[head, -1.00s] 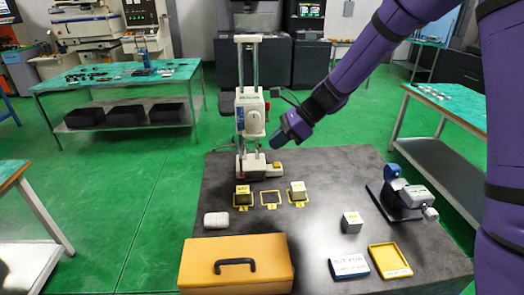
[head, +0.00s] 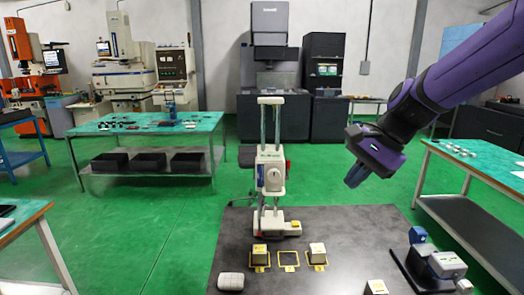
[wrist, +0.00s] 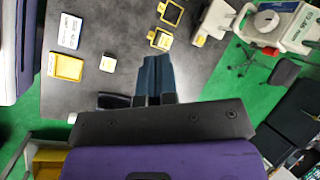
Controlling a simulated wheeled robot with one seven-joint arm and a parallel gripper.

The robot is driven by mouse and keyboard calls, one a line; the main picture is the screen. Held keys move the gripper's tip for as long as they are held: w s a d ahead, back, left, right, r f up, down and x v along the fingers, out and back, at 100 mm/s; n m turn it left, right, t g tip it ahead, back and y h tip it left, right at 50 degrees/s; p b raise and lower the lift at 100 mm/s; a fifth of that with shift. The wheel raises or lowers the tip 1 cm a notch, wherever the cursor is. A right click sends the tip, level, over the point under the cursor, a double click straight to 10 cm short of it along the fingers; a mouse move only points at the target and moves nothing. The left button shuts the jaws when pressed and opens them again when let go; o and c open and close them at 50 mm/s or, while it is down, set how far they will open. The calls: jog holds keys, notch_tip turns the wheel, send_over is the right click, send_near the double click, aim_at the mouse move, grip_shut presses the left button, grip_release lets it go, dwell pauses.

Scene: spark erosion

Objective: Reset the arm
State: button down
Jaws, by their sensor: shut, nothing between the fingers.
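My purple arm comes in from the upper right in the head view. My gripper (head: 357,176) hangs in the air above the right rear of the dark table (head: 340,226), clear of everything on it. In the wrist view my gripper (wrist: 153,75) has its blue fingers together, with nothing held. The table surface lies below it.
A white and grey height-gauge-like device (head: 271,180) stands on the table. Yellow-framed spots with two blocks (head: 260,254) (head: 317,252) sit in front, the middle frame (head: 288,260) empty. A grey vise-like device (head: 440,265) is at right. A yellow tray (wrist: 66,67) shows in the wrist view.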

jog(key=s+d+r+n+t+h, duration=0.2)
jog(key=s+d+n, duration=0.3)
jog(key=s, duration=0.4)
jog(key=s+d+r+n+t+h, duration=0.2)
jog(key=s+d+n, duration=0.3)
jog(key=s, duration=0.5)
jog(key=shift+s+d+r+h, duration=0.15)
jog(key=shift+d+r+h, duration=0.35)
jog(key=shift+h, duration=0.3)
